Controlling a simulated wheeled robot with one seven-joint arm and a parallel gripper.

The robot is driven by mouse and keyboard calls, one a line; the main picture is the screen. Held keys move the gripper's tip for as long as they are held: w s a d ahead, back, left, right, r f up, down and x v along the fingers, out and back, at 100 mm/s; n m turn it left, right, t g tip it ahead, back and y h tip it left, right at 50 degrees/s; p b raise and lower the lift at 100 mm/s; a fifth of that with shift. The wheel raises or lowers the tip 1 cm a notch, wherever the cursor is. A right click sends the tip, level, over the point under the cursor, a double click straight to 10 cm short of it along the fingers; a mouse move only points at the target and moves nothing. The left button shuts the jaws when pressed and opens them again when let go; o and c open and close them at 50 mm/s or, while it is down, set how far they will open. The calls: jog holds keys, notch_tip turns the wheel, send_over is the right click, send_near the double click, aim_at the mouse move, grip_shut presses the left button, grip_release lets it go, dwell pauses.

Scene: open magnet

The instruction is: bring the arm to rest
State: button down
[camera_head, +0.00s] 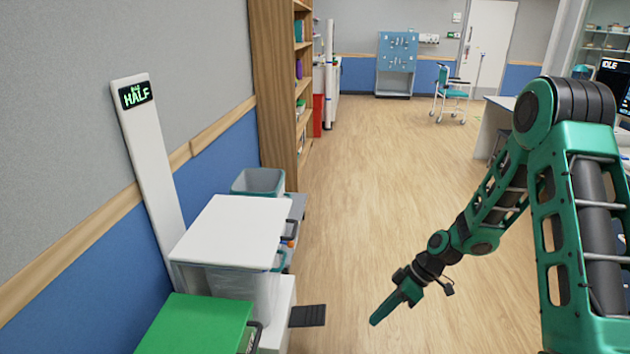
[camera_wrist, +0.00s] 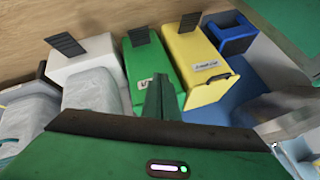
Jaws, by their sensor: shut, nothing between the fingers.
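My green arm reaches in from the right side of the head view. My gripper (camera_head: 385,312) hangs low over open wood floor, right of the bins, with its fingers together and empty. In the wrist view the closed green fingers (camera_wrist: 160,97) point towards a row of bins and touch nothing that I can make out.
A white-lidded bin (camera_head: 232,230) and a green-lidded bin (camera_head: 200,325) stand along the left wall, with a dark pedal (camera_head: 308,316) jutting out. A yellow bin (camera_wrist: 200,75) and blue container (camera_wrist: 232,35) show in the wrist view. A bookcase (camera_head: 275,80) stands behind. Mid-floor is clear.

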jog(key=s+d+r+m+t+h, duration=0.1)
jog(key=s+d+r+m+h, duration=0.25)
jog(key=d+r, duration=0.45)
jog(key=s+d+r+m+h, duration=0.2)
jog(key=s+d+r+m, duration=0.3)
jog(key=d+r, duration=0.35)
jog(key=s+d+r+m, duration=0.2)
jog(key=s+r+m, duration=0.1)
jog(key=s, duration=0.3)
jog(key=s+d+r+m+h, duration=0.1)
jog(key=s+d+r+m, duration=0.1)
jog(key=s, duration=0.4)
jog(key=s+d+r+m, duration=0.3)
jog(key=s+r+m, duration=0.2)
jog(key=s+m, duration=0.1)
jog(key=shift+s+t, duration=0.3)
jog(key=shift+s, duration=0.15)
jog(key=shift+d+h, duration=0.1)
jog(key=shift+h, duration=0.15)
